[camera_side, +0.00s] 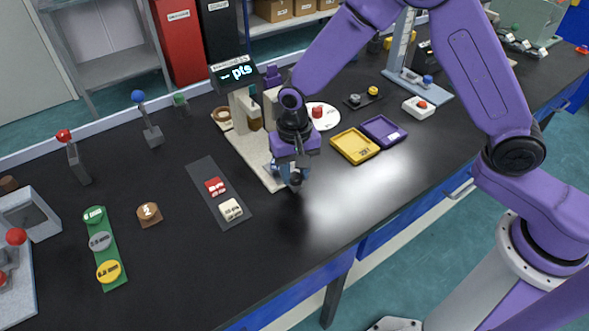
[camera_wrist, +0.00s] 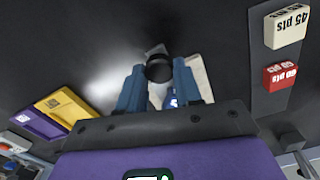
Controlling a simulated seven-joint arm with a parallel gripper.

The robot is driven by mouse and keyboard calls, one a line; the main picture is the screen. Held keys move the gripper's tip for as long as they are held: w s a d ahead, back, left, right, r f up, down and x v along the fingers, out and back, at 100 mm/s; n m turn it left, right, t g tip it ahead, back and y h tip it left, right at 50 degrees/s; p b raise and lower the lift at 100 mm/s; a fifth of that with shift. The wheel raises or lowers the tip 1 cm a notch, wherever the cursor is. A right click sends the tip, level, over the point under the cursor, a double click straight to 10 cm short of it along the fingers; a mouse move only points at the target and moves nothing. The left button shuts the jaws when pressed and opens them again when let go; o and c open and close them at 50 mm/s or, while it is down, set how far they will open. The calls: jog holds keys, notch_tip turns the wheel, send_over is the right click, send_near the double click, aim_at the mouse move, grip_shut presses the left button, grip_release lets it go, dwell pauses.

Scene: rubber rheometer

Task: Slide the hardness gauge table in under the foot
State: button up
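The hardness gauge (camera_side: 232,73) stands at the middle back, with a display reading "-- pts" above a beige base (camera_side: 250,154) that runs toward the front. My gripper (camera_side: 291,180) is low over the front end of that base and points down. In the wrist view its two blue fingers (camera_wrist: 159,68) are apart, with a dark round knob (camera_wrist: 158,72) between their tips. Whether they press on the knob is unclear. A strip of beige (camera_wrist: 201,78) shows beside the right finger. My gripper and wrist hide the gauge's table and part of the foot area.
A dark strip (camera_side: 203,171) with a red block (camera_side: 215,187) and a white block (camera_side: 231,209) lies left of the gauge. A yellow tray (camera_side: 355,146) and a purple tray (camera_side: 384,131) lie to the right. The black bench in front of my gripper is clear.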

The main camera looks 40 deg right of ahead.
grip_shut()
jog(key=shift+w, duration=3.85)
jog(key=o, duration=0.6)
grip_release()
notch_tip(320, 180, up, 18)
jog(key=shift+f, duration=0.25)
